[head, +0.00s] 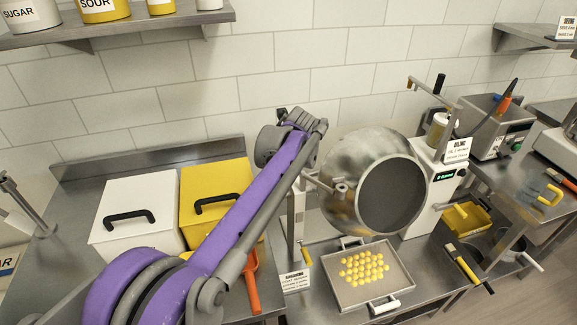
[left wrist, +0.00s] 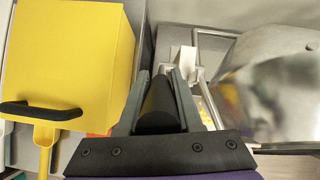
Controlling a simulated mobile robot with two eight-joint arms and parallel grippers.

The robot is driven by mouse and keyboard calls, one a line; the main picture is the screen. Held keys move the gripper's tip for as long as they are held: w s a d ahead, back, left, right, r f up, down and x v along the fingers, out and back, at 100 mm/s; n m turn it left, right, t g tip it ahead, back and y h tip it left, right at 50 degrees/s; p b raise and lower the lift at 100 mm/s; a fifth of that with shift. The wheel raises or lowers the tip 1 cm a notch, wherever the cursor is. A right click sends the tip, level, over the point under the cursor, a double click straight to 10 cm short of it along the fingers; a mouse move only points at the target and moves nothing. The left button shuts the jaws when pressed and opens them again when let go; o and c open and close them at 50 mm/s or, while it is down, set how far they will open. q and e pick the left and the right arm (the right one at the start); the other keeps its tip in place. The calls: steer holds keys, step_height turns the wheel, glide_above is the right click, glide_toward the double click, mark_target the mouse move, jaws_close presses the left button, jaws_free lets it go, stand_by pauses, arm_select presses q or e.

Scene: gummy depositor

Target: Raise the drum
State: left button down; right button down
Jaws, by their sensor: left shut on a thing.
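The drum (head: 345,165) is a round shiny metal bowl, tipped with its dark open mouth facing the front right. It shows as a blurry metal curve at the right of the left wrist view (left wrist: 265,90). My left arm reaches up beside the drum's left side. In the left wrist view, my left gripper (left wrist: 161,82) is shut on a dark cylindrical handle (left wrist: 158,108). The arm and wrist hide most of this grip in the head view. My right gripper is not in view.
A metal tray (head: 343,297) with several yellow gummies sits below the drum's mouth. A white bin (head: 125,205) and a yellow bin (head: 225,180) stand at left. An orange-handled scoop (head: 252,285) lies before the bins. An oiling machine (head: 425,190) stands right of the drum.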

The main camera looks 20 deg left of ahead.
arm_select(q)
steer(key=shift+w+a+r+g, duration=0.3)
steer(key=shift+w+a, duration=0.15)
steer(key=shift+w, duration=0.2)
steer(key=c, duration=1)
jaws_free()
steer(key=o, duration=0.4)
steer(key=shift+w+f, duration=0.1)
steer(key=shift+w, duration=0.05)
steer(key=v, duration=1.1)
steer(key=shift+a, duration=0.2)
